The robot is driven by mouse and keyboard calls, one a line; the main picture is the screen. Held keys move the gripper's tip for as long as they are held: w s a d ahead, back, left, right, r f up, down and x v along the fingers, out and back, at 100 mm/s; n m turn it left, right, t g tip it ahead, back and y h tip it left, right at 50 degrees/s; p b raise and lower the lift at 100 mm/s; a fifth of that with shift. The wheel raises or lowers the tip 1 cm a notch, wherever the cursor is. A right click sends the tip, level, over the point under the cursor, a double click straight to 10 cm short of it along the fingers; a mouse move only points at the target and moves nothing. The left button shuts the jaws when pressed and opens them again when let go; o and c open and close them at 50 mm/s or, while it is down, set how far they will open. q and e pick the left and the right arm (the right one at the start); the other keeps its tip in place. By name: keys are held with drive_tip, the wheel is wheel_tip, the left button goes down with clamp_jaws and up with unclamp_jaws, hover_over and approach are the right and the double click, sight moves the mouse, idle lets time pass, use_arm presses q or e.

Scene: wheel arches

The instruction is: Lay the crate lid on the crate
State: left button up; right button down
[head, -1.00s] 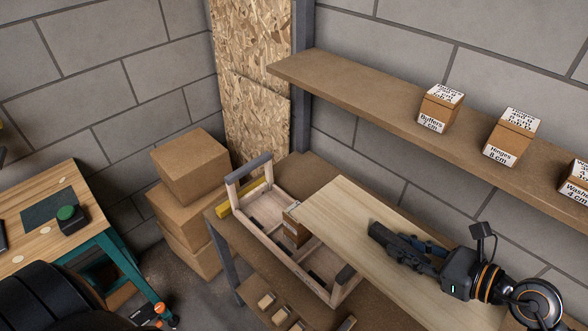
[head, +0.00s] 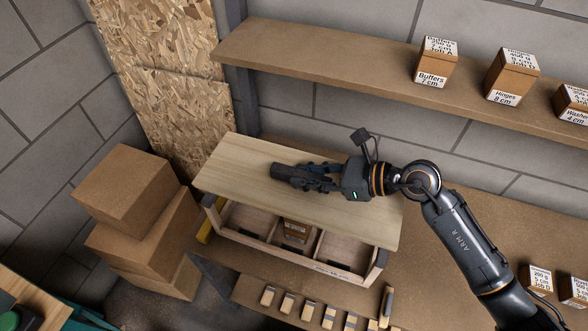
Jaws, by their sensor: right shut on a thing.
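The crate lid (head: 235,168), a flat pale wood board, lies over the back part of the crate (head: 285,258). My left gripper is out of view.
A wall shelf (head: 330,68) with labelled boxes (head: 437,62) runs behind. Cardboard boxes (head: 125,190) are stacked at left. Several small blocks (head: 288,303) lie on a lower shelf in front. Bench room right of the crate (head: 440,265) is clear, with small boxes (head: 540,280) farther right.

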sight(306, 190)
drive_tip(key=shift+d+f, duration=0.15)
drive_tip(key=shift+f, duration=0.15)
drive_tip(key=shift+f+b, duration=0.35)
drive_tip(key=shift+b, duration=0.15)
drive_tip(key=f+b, duration=0.1)
drive_tip(key=f, duration=0.1)
drive_tip(key=f+b, duration=0.1)
drive_tip(key=shift+a+f+b, duration=0.2)
drive_tip(key=shift+f+b, duration=0.15)
drive_tip(key=shift+f, duration=0.1)
use_arm(q)
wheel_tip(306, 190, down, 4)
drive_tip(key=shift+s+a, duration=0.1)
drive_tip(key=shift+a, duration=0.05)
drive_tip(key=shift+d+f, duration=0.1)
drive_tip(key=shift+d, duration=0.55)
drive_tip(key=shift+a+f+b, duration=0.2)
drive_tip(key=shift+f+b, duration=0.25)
drive_tip(key=shift+b, duration=0.1)
use_arm(e)
drive_tip(key=shift+f, duration=0.55)
